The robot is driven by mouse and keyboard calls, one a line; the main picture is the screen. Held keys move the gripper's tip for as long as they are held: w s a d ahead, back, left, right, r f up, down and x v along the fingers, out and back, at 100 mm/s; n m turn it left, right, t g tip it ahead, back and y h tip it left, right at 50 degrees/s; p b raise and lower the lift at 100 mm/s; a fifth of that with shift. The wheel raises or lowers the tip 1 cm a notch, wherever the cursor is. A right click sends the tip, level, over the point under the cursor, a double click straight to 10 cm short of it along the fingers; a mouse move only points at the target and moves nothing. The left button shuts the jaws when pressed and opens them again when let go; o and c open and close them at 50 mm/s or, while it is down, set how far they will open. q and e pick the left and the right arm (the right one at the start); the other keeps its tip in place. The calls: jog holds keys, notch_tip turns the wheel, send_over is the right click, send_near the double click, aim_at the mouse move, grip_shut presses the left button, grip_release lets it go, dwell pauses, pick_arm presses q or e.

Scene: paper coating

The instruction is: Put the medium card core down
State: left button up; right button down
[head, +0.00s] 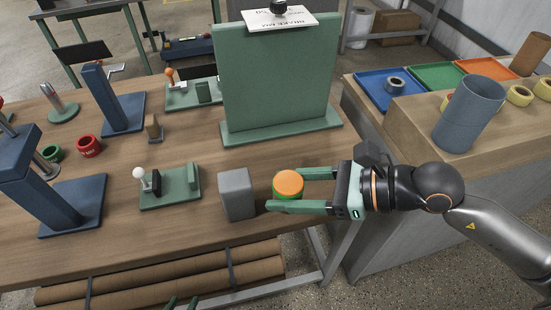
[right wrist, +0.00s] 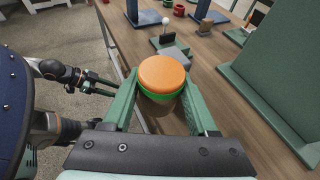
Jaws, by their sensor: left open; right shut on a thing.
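My right gripper (head: 285,190) is shut on a short round piece with an orange top (head: 289,183) and a green band below it. In the right wrist view the piece (right wrist: 164,74) sits upright between the two green fingers. I cannot tell whether it is the medium card core. It is over the front right edge of the wooden table (head: 110,255), just right of a grey block (head: 237,193). Its underside is hidden. My left gripper (head: 181,303) shows only its tips at the bottom edge, open and empty.
A green upright board (head: 275,80) stands behind. Small green fixtures (head: 170,187) and blue stands (head: 115,105) are to the left. On the right bench are blue (head: 380,88), green (head: 432,75) and orange trays, a large grey-blue tube (head: 468,113) and a brown tube (head: 530,53).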

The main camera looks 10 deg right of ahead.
jog(key=shift+w+d+f+b, duration=0.25)
jog(key=shift+w+f+b, duration=0.1)
jog(key=shift+w, duration=0.1)
jog(key=shift+w+d+f+b, duration=0.25)
jog(key=shift+w+f, duration=0.1)
jog(key=shift+w, duration=0.1)
jog(key=w+d+f, duration=0.1)
jog(key=w+f, duration=0.1)
jog(key=w, duration=0.1)
jog(key=w+d+f, duration=0.1)
jog(key=w+f, duration=0.1)
jog(key=w, duration=0.1)
jog(key=w+d+f, duration=0.2)
jog(key=w+f, duration=0.1)
jog(key=shift+w, duration=0.15)
jog(key=shift+w+d+f, duration=0.2)
jog(key=shift+w+f, duration=0.15)
jog(key=shift+f, duration=0.05)
pick_arm(q)
jog(key=shift+w+d+f, duration=0.1)
jog(key=shift+d+f, duration=0.05)
jog(key=shift+f, duration=0.65)
pick_arm(e)
jog(key=shift+w+d+f, duration=0.1)
jog(key=shift+f, duration=1.65)
